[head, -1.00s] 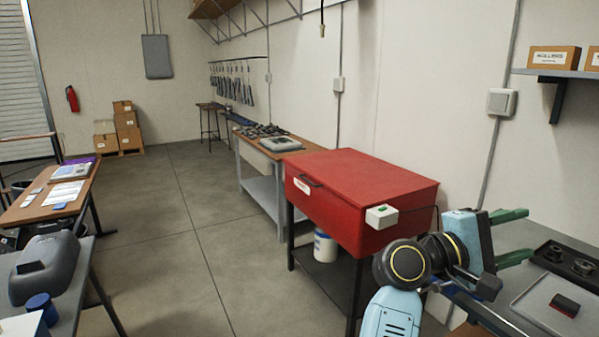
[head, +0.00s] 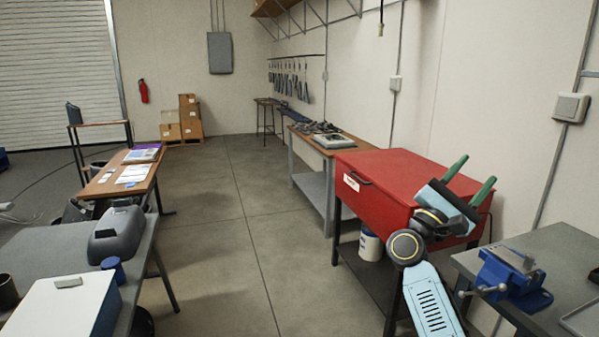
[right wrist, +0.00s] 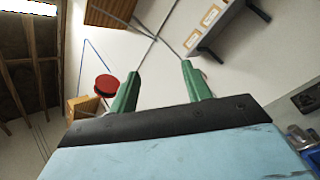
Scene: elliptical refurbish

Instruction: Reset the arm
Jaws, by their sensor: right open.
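My right arm comes up from the lower right in the head view. Its light-blue gripper (head: 470,177) has two green fingers pointing up and to the right, in front of the red cabinet's right end. In the right wrist view the green fingers (right wrist: 158,90) stand well apart with nothing between them, so it is open and empty. They point up towards the wall and ceiling. My left gripper is in neither view.
The red cabinet (head: 385,180) stands close behind my right arm. A blue vise (head: 512,278) sits on the grey bench (head: 580,250) at right. A left table holds a grey device (head: 115,236) and a white box (head: 62,305). The floor between (head: 225,270) is clear.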

